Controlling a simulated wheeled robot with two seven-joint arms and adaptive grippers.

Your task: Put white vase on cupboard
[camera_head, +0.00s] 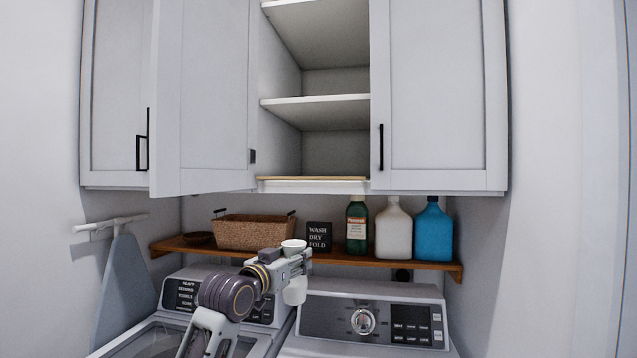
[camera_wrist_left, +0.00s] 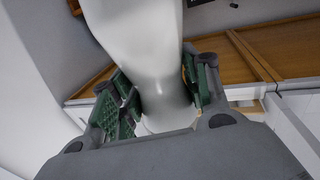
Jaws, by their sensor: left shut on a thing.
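The white vase (camera_head: 293,246) is held in my left gripper (camera_head: 298,267), in front of the wooden shelf above the machines. In the head view its rim shows above the gripper and its lower body (camera_head: 295,291) below. In the left wrist view the vase (camera_wrist_left: 135,40) fills the middle, with the green-padded fingers (camera_wrist_left: 158,98) shut on its narrow part. The cupboard (camera_head: 335,150) hangs above, with its middle section open and empty shelves (camera_head: 318,100) showing. Its left door (camera_head: 205,100) is swung outward. My right gripper is not in view.
The wooden shelf (camera_head: 375,262) below the cupboard holds a wicker basket (camera_head: 250,232), a small sign (camera_head: 319,236), a green bottle (camera_head: 357,226), a white jug (camera_head: 393,232) and a blue jug (camera_head: 433,232). The washer and dryer (camera_head: 375,318) stand below. An ironing board (camera_head: 122,285) hangs at left.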

